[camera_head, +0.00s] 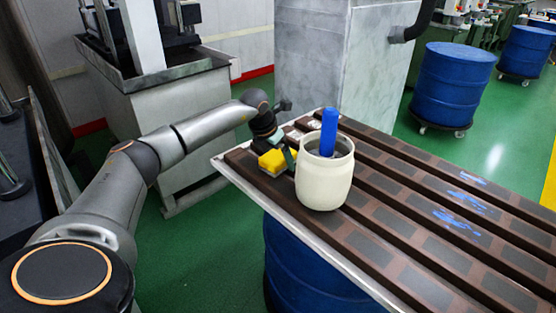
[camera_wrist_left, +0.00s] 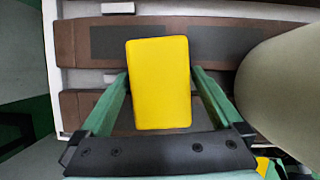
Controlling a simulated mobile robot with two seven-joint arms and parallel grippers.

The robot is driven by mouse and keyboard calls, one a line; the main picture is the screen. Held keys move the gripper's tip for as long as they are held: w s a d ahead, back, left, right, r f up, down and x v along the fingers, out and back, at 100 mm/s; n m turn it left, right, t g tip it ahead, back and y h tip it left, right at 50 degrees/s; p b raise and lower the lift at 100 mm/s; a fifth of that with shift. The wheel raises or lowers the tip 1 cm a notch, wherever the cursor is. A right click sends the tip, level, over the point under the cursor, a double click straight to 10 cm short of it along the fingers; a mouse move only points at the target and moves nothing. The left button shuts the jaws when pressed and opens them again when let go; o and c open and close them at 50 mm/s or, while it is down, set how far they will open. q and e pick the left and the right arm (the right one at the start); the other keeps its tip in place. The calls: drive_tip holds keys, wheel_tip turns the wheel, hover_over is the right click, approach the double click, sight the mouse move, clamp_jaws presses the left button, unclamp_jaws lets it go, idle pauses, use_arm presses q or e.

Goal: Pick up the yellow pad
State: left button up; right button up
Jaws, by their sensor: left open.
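The yellow pad (camera_head: 271,162) is at the near-left end of the brown slatted table, just left of the white jar (camera_head: 324,184). In the left wrist view the pad (camera_wrist_left: 160,83) is an upright rectangle between the two green fingers. My left gripper (camera_head: 281,154) is at the pad with its jaws open. One finger lies on each side of the pad, with a narrow gap showing at its lower sides. Whether the fingers touch it higher up is unclear. My right gripper is in neither view.
The jar holds a blue-handled tool (camera_head: 329,130) and also fills the right of the wrist view (camera_wrist_left: 285,85), close to the right finger. The slatted table (camera_head: 400,205) extends right with blue smears. Blue drums (camera_head: 452,85) and a grey cabinet (camera_head: 325,70) stand behind.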

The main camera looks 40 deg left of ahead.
sight(280, 154)
use_arm(q)
drive_tip(key=c, duration=1.2)
drive_tip(key=shift+r, duration=0.1)
drive_tip(key=shift+c, duration=0.2)
drive_tip(key=shift+r, duration=0.2)
drive_tip(key=r, duration=0.4)
drive_tip(key=shift+w+d+p, duration=0.2)
drive_tip(key=shift+w+p, duration=0.05)
drive_tip(key=shift+p, duration=0.15)
drive_tip(key=w+d+r+p, duration=0.2)
drive_tip(key=w+d+r, duration=0.6)
drive_tip(key=w+r, duration=0.1)
drive_tip(key=shift+w+p, duration=0.35)
drive_tip(key=shift+w, duration=0.4)
